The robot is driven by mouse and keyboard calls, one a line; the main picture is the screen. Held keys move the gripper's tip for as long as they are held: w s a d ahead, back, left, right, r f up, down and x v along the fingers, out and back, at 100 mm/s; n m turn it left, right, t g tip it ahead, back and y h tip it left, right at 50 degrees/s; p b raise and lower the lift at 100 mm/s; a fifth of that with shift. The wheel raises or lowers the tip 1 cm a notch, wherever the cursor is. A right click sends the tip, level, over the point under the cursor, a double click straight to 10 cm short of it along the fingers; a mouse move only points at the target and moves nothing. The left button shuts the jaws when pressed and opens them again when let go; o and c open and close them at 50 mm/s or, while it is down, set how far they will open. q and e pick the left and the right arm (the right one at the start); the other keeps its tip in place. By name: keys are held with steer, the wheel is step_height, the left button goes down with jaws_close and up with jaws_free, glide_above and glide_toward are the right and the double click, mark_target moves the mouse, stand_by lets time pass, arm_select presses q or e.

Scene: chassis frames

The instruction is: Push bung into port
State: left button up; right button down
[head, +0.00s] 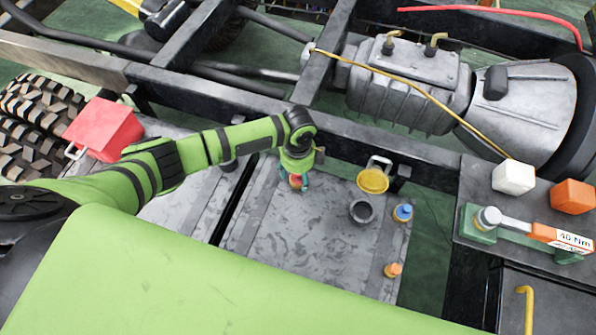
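My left gripper (298,178) points down over the grey bench top (300,235), close to the chassis rail. A small orange-red piece shows at its teal fingertips; I cannot tell whether they are closed on it. A small orange plug-like piece (393,270) stands at the bench's right edge. A blue-topped piece with an orange lower part (403,213) stands farther back. A dark round cup or ring (361,211) sits beside it. I cannot tell which piece is the bung, and I cannot make out a port. My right gripper is not in view.
A yellow round dish (373,181) is by the rail (400,150). A red box (103,128) is at left near the tyres (35,125). At right are a white block (513,177), an orange block (573,196) and a torque wrench (520,228). The bench middle is clear.

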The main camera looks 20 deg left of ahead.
arm_select(q)
step_height(320, 180, up, 12)
stand_by(0.6)
stand_by(0.5)
